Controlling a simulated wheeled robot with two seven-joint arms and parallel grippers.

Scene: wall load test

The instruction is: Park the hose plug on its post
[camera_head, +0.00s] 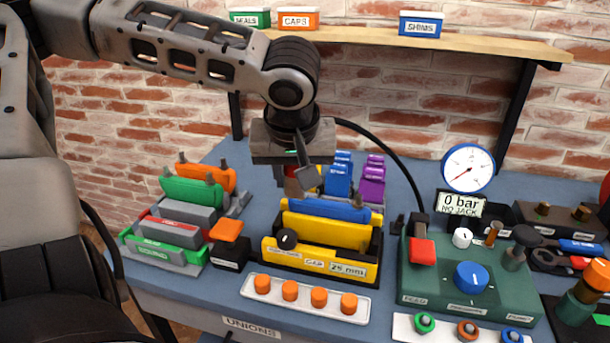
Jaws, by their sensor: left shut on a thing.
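My left gripper (296,182) hangs, pointing down, over the back of the yellow jaw fixture (325,232). It is shut on a small piece with a dull red part, mostly hidden by the gripper, which looks like the hose plug (292,187). The black hose (385,145) arcs from behind the gripper over to the right and comes down beside the red block (422,251) on the green console (470,290). My right gripper does not show.
The blue bench holds green and orange jaw blocks (192,190) at left, blue and purple blocks (372,180) behind the gripper, and a white tray of orange caps (305,300) in front. A gauge (468,168) stands behind the console. A wooden shelf (400,40) runs above.

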